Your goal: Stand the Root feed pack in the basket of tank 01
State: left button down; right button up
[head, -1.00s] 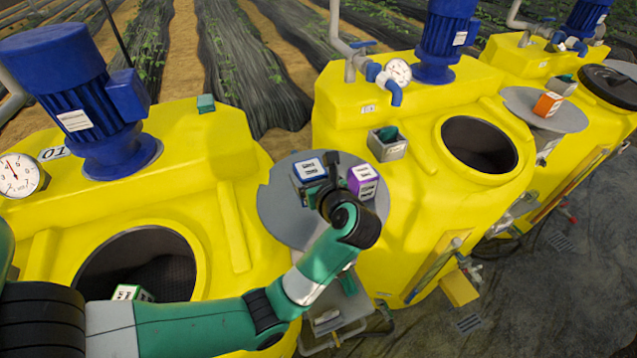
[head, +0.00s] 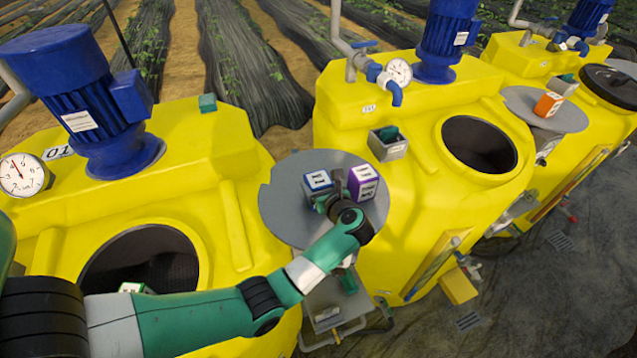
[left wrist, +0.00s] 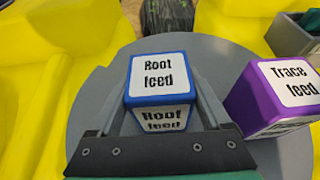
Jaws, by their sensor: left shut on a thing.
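The Root feed pack (left wrist: 159,85) is a blue-edged box with white labels. It also shows in the head view (head: 318,182) on the grey round lid plate. My left gripper (head: 330,188) is shut on it, with one finger on each side in the left wrist view (left wrist: 162,100). Tank 01 (head: 100,220) is the yellow tank at the left, with its round dark opening (head: 150,250). A green-edged white pack (head: 135,288) shows inside that opening, partly hidden by my arm. The basket itself is mostly hidden. My right gripper is not in view.
A purple Trace feed pack (head: 363,182) stands just right of the held pack on the grey plate (head: 285,220). A second yellow tank (head: 420,220) with an open hatch stands to the right. A blue motor (head: 85,95) rises behind tank 01's opening.

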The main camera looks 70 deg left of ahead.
pick_arm(q)
jog(key=shift+f, duration=0.15)
grip_release()
jog(key=shift+d+r, duration=0.2)
jog(key=shift+r, duration=0.1)
jog(key=b+v, duration=0.1)
jog(key=v, duration=1)
jog(key=shift+d+b, duration=0.3)
